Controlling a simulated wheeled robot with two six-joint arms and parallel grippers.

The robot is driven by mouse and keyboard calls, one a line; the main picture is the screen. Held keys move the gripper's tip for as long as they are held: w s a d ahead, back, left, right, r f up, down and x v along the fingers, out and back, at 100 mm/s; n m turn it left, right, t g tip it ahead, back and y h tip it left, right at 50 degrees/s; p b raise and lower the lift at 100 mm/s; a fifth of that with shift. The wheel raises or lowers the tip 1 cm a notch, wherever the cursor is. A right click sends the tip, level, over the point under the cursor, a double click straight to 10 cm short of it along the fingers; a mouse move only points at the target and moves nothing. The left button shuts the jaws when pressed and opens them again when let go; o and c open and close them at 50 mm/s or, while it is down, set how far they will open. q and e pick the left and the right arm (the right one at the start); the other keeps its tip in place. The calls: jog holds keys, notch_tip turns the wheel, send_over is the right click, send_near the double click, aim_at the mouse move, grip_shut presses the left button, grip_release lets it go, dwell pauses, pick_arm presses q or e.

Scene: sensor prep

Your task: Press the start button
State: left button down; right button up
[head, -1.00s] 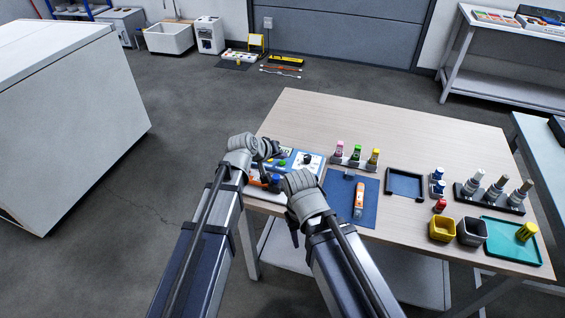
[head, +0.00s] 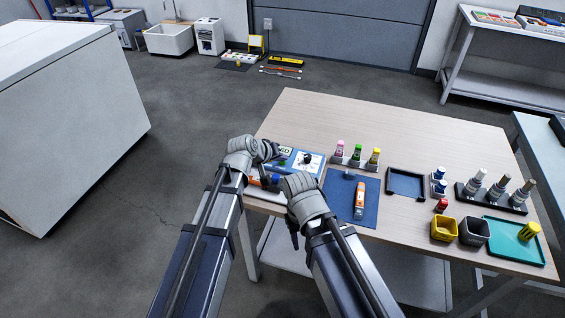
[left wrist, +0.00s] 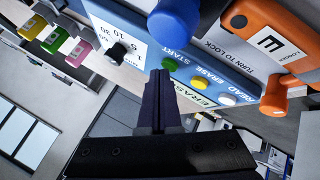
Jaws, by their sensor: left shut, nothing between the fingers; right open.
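The start button is a small green button (left wrist: 169,63) beside the printed word START on a blue device (left wrist: 212,72). In the head view the device (head: 297,157) stands at the table's left end, partly covered by my arms. My left gripper (left wrist: 160,88) is shut and empty. Its fingertips appear just beside the green button; I cannot tell whether they touch it. In the head view my left gripper (head: 271,150) is over the device. My right gripper (head: 293,232) is lower, by the table's near left edge; its fingers are mostly hidden by the wrist.
A yellow button (left wrist: 197,83) and a white button (left wrist: 227,99) sit in line with the green one. A blue knob (left wrist: 175,18) and an orange lock (left wrist: 262,45) rise close by. A blue mat (head: 340,190) and several bottles stand right of the device.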

aim_at(281, 165)
pick_arm(q)
jog(key=shift+f, duration=0.25)
jog(key=shift+r, duration=0.15)
jog(key=shift+r+p, duration=0.65)
jog(key=shift+r, duration=0.05)
jog(key=shift+r, duration=0.15)
notch_tip(281, 165, up, 5)
jog(key=p, duration=0.5)
dwell(0.3)
dwell(0.5)
